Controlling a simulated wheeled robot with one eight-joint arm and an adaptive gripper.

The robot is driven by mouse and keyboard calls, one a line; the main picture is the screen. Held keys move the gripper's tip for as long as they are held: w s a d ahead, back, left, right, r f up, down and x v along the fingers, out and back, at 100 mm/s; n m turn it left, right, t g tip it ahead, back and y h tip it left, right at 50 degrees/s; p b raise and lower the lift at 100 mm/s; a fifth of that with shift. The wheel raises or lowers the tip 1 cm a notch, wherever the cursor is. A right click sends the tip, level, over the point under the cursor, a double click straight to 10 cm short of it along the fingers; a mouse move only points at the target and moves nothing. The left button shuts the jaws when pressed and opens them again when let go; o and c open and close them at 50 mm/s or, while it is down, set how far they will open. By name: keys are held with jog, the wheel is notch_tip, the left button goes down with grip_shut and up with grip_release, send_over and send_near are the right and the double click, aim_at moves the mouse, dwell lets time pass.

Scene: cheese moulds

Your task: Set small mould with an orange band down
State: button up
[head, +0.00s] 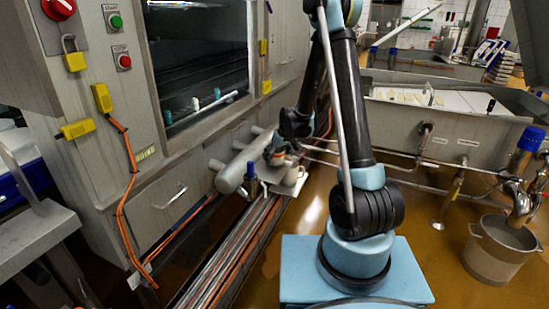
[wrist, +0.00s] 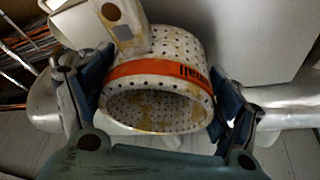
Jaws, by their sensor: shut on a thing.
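The small mould (wrist: 175,52) is a white perforated cup with yellowish stains and an orange band (wrist: 135,70) lettered "small". In the wrist view its open rim faces the camera, and it sits between the two blue fingers of my gripper (wrist: 160,95). My gripper is shut on it, one finger on each side. A pale tab with a dark hole (wrist: 122,22) overlaps the mould's upper left. In the head view the mould is too small to tell clearly; a speck of orange (head: 278,157) shows at the end of my arm, beside the large grey pipe.
The grey pipe (head: 230,176) juts from the metal cabinet (head: 95,135) at left. A pale cream block (wrist: 245,35) lies behind the mould. Rails and pipes (head: 215,250) run along the floor. A bucket (head: 498,250) and a steel vat (head: 450,135) stand at right.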

jog(key=o, duration=1.1)
jog(key=shift+f, duration=0.1)
jog(key=shift+c, duration=0.2)
jog(key=v, duration=1.2)
jog(key=s+d+r+m, duration=0.2)
jog(key=s+d+r, duration=0.4)
jog(key=s+d, duration=0.15)
jog(key=s+d+m+h, duration=0.1)
jog(key=s+d, duration=0.3)
jog(key=s, duration=0.6)
jog(key=s+d+f+m+h, duration=0.1)
jog(key=s+d+m, duration=0.2)
jog(key=s, duration=0.7)
jog(key=s+d+f+m+g, duration=0.1)
jog(key=s+d, duration=0.5)
jog(key=s, duration=0.4)
jog(key=shift+d+m+h, duration=0.4)
